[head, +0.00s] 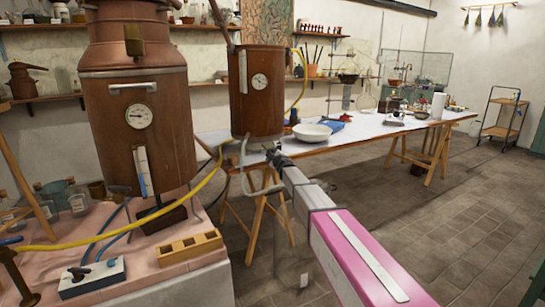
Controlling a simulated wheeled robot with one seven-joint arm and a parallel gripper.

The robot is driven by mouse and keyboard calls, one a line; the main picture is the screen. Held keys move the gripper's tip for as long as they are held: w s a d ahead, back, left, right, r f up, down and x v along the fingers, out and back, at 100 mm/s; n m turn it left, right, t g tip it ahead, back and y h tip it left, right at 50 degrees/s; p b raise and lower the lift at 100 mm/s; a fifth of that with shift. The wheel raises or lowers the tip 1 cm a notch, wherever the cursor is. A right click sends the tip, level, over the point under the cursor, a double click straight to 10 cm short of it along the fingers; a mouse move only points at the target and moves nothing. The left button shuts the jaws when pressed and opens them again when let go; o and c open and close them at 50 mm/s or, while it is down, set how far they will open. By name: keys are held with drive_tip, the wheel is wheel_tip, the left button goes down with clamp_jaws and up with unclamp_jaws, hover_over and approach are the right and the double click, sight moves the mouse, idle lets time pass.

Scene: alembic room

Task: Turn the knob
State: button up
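A small pale box with a blue base (92,277) sits on the pink tiled ledge at lower left. A small dark knob-like piece (78,271) shows on its top, though fine detail is too small to tell. My gripper (272,154) is at the far end of my pink and white arm, in front of the smaller copper vessel and well right of the box. Its fingers are small and dark, so I cannot tell whether they are open or shut. Nothing is visibly held. Which knob the task means is not clear from this view.
A large copper vessel (145,105) with a dial stands on the pink ledge (185,268). A smaller copper vessel (257,100) stands behind it. A yellow hose (150,235) crosses the ledge, beside a wooden block (190,247). A long table (350,138) holds glassware; tiled floor is free at right.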

drive_tip(key=shift+f+m, duration=0.15)
drive_tip(key=shift+m, duration=1.85)
drive_tip(key=o, duration=0.9)
drive_tip(key=shift+s, duration=0.15)
drive_tip(key=v, duration=1)
drive_tip(key=shift+s+d, duration=0.1)
drive_tip(key=shift+s, duration=0.2)
